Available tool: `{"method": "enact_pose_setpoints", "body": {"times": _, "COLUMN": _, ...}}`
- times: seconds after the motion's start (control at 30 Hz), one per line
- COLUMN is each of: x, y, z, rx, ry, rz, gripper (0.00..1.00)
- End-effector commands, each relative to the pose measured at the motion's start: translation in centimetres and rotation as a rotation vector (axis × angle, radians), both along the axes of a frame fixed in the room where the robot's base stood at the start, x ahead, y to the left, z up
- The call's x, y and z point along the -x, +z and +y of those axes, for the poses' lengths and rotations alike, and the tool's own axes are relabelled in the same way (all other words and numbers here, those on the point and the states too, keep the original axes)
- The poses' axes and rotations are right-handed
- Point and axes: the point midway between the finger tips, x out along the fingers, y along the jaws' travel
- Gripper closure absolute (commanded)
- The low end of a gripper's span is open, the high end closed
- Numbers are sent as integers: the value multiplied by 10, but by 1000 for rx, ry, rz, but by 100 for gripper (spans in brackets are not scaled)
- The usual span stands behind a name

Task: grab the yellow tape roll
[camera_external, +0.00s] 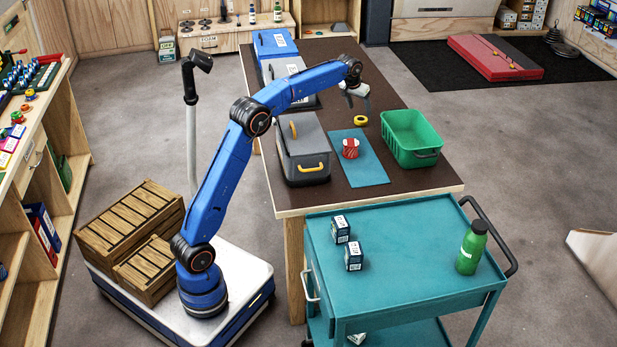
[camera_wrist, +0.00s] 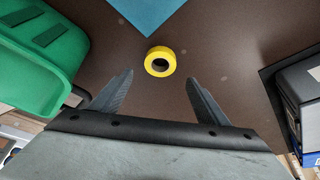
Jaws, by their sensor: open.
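The yellow tape roll (camera_external: 361,121) lies flat on the dark brown table (camera_external: 425,181), just beyond the far edge of the blue mat (camera_external: 366,172). In the wrist view the tape roll (camera_wrist: 160,61) lies ahead of the fingertips, about midway between them, with its hole showing. My gripper (camera_external: 358,102) is above the table, a little beyond and above the roll. In the wrist view my gripper (camera_wrist: 151,80) has its two dark fingers spread wide with nothing between them. The gripper does not appear to touch the roll.
A green open bin (camera_external: 412,152) stands right of the mat. A red-and-white roll or mug (camera_external: 350,148) is on the mat. A grey toolbox (camera_external: 302,150) with a yellow handle stands to the left. Grey and blue boxes (camera_external: 274,43) stand at the table's far end.

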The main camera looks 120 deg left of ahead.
Motion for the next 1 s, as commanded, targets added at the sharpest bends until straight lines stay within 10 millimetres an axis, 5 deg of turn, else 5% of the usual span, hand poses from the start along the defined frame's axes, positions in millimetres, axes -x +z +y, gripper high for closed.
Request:
{"method": "enact_pose_setpoints", "body": {"times": 0.27, "x": 0, "y": -15, "z": 1, "rx": 2, "ry": 0, "rz": 0, "gripper": 31}}
{"method": "enact_pose_setpoints", "body": {"times": 0.53, "x": -2, "y": -51, "z": 7, "rx": 2, "ry": 0, "rz": 0, "gripper": 31}}
{"method": "enact_pose_setpoints", "body": {"times": 0.8, "x": -2, "y": -56, "z": 10, "rx": -1, "ry": -1, "rz": -1, "gripper": 31}}
{"method": "enact_pose_setpoints", "body": {"times": 1.0, "x": -2, "y": -56, "z": 10, "rx": -1, "ry": -1, "rz": -1, "gripper": 74}}
